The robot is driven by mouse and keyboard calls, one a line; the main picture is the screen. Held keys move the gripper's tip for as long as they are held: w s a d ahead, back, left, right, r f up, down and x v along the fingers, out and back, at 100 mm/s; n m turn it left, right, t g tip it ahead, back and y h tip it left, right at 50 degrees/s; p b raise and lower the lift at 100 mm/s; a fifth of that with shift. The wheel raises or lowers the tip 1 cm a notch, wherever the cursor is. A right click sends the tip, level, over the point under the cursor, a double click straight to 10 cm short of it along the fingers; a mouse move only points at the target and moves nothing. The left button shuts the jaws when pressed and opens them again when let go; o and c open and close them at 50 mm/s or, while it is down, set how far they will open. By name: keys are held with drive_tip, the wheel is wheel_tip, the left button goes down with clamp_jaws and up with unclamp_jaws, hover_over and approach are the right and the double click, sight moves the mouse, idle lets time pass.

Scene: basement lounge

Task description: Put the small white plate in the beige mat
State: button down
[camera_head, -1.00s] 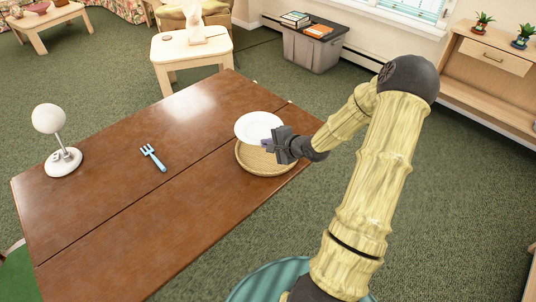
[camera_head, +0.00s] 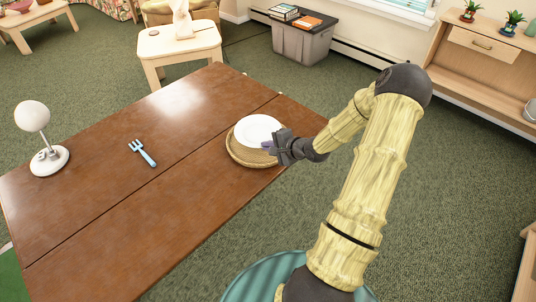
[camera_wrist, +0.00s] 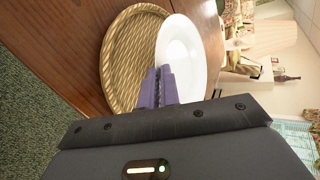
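The small white plate (camera_head: 258,130) is over the round beige woven mat (camera_head: 238,154) at the right end of the brown table. My gripper (camera_head: 268,147) reaches in from the right and is shut on the plate's near edge. In the wrist view the purple fingers (camera_wrist: 158,82) are close together at the rim of the plate (camera_wrist: 184,58). The mat (camera_wrist: 122,62) shows beside the plate there, partly covered by it. The plate sits toward the mat's far side in the head view. I cannot tell whether the plate touches the mat.
A light blue fork (camera_head: 142,152) lies mid-table, and a white lamp (camera_head: 42,140) stands at the left. A small wooden side table (camera_head: 180,42) and a grey bin (camera_head: 303,43) are beyond. The table's right edge is close to the mat.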

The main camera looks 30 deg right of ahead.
sight(268, 160)
drive_tip(key=shift+f, duration=0.15)
wheel_tip(268, 160, down, 4)
drive_tip(key=shift+r+b, duration=0.15)
drive_tip(key=shift+b, duration=0.15)
drive_tip(key=c, duration=1.9)
unclamp_jaws()
drive_tip(key=shift+r, duration=0.1)
